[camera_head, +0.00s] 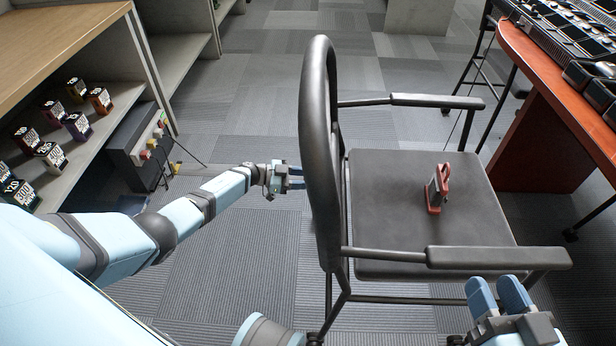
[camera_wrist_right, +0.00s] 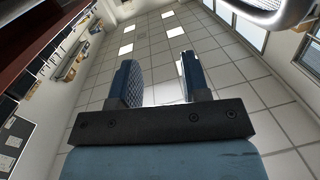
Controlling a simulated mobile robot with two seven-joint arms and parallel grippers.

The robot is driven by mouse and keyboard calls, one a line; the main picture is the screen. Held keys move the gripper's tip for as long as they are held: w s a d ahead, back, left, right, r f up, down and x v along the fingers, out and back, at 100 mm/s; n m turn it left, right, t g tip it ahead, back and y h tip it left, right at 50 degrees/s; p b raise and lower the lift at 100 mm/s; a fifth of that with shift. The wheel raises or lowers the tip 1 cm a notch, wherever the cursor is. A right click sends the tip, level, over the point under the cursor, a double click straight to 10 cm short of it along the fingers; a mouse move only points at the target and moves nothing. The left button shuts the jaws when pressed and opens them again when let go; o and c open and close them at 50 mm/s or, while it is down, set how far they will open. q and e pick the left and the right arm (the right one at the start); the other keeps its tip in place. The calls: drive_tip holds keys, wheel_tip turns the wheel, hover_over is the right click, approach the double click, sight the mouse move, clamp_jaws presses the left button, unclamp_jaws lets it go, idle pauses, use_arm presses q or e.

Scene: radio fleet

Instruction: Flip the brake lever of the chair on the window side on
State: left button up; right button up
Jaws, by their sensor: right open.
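A dark grey chair (camera_head: 395,215) with armrests and a tall frame back stands in the middle of the head view. A small red and grey lever-like piece (camera_head: 437,188) stands on its seat. My right gripper (camera_head: 499,290) is at the lower right, just in front of the near armrest in the picture, with its blue fingers apart and nothing between them. In the right wrist view the open fingers (camera_wrist_right: 158,75) point at a tiled ceiling. My left gripper (camera_head: 293,177) is beside the chair back, on its left; its fingers are too small to judge.
A red-brown table (camera_head: 560,95) with several dark devices is at the right. A wooden-topped shelf (camera_head: 60,45) with several small boxes is at the left. Windows (camera_wrist_right: 245,30) show at the wrist view's right. Carpet floor is clear behind the chair.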

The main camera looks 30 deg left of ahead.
use_arm(q)
drive_tip(key=p+v, duration=0.2)
drive_tip(key=v, duration=0.9)
drive_tip(key=shift+p, duration=0.3)
use_arm(e)
drive_tip(key=shift+s+a+r+m+t, duration=0.1)
drive_tip(key=shift+s+r+m+t, duration=0.2)
drive_tip(key=shift+r, duration=0.35)
drive_tip(key=shift+s+a+r+m+t, duration=0.1)
drive_tip(key=shift+r+m, duration=0.3)
drive_tip(key=shift+r, duration=0.2)
